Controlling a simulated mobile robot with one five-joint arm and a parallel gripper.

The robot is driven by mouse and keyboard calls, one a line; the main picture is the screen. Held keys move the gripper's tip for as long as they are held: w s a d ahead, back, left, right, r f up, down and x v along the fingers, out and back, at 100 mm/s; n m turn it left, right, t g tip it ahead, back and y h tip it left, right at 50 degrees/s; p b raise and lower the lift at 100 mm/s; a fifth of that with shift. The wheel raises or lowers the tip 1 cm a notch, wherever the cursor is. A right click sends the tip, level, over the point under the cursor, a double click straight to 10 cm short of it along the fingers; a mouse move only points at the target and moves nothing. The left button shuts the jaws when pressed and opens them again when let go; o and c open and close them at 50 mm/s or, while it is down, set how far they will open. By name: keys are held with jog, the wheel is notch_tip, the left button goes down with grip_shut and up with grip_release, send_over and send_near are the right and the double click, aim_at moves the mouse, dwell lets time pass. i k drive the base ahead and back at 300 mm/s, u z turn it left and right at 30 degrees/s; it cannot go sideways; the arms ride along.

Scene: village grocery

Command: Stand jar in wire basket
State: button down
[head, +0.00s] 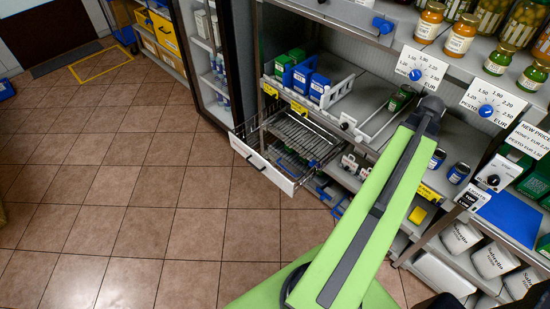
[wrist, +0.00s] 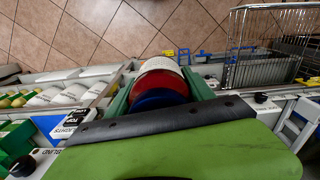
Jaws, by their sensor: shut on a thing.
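In the wrist view my gripper (wrist: 160,92) is shut on a jar (wrist: 160,82), with one green finger on each side of it. The jar shows a dark red band, a blue part nearest the camera and a pale part at its far end. The wire basket (wrist: 266,45) is at the upper right of the wrist view, apart from the jar. In the head view a wire basket (head: 322,151) with a white front stands out from the shelving, left of my green arm. My gripper and the held jar cannot be made out in the head view.
Shelves of jars (head: 459,35) are at the upper right of the head view. Blue and green boxes (head: 303,75) stand on a shelf above the basket. The tiled floor (head: 130,190) left of the basket is clear.

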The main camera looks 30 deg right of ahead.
aim_at(270, 160)
jog(key=u, duration=0.25)
jog(key=i, duration=1)
